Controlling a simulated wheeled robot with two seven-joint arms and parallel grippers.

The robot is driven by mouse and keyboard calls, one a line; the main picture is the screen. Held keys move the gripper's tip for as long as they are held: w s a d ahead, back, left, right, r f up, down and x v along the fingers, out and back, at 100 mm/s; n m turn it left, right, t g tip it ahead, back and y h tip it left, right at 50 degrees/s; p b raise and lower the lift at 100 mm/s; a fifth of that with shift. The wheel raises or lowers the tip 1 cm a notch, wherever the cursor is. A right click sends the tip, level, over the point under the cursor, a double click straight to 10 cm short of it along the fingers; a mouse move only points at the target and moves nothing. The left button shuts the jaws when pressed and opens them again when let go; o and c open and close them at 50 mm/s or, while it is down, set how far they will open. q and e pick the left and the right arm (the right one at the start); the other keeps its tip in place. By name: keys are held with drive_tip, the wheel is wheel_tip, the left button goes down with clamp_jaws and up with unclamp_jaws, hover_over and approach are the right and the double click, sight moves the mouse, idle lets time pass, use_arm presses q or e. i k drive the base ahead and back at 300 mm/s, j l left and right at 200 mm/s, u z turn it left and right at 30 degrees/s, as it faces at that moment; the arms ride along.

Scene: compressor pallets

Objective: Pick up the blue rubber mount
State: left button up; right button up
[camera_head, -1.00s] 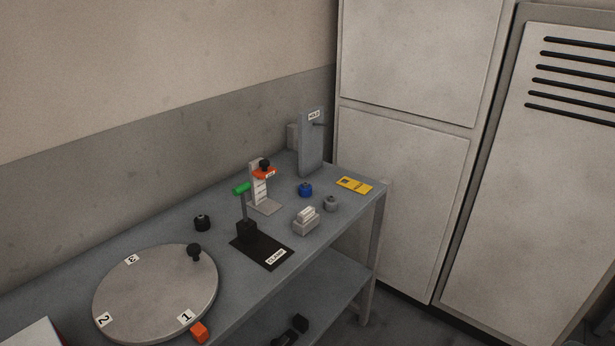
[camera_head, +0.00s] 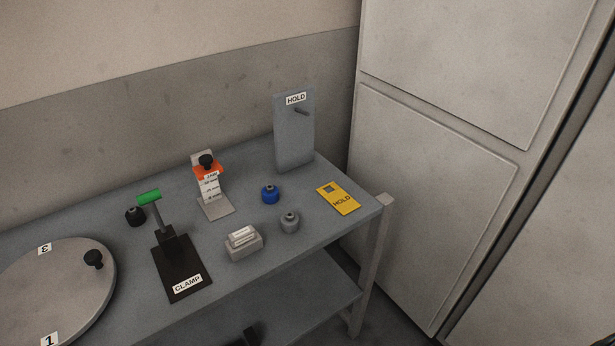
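The blue rubber mount (camera_head: 270,194) is a small round piece with a darker top. It stands on the grey table (camera_head: 322,232) towards the back right. It sits between the white card stand and the yellow HOLD tag, in front of the upright HOLD plate. A similar grey mount (camera_head: 289,222) stands just in front of it to the right, and a black mount (camera_head: 135,215) stands farther left. Nothing covers the blue mount. Neither of my grippers is in view.
The HOLD plate (camera_head: 294,132) has a peg. Nearby are the yellow HOLD tag (camera_head: 339,198), a stand with an orange piece (camera_head: 215,208), a small grey box (camera_head: 243,246), the green-handled CLAMP (camera_head: 178,273) and a numbered turntable (camera_head: 48,290). Pale cabinets (camera_head: 440,180) stand on the right.

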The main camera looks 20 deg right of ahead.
sight(270, 192)
drive_tip(key=i+l, duration=0.1)
drive_tip(key=l, duration=0.8)
drive_tip(key=i+l, duration=0.15)
drive_tip(key=l, duration=0.3)
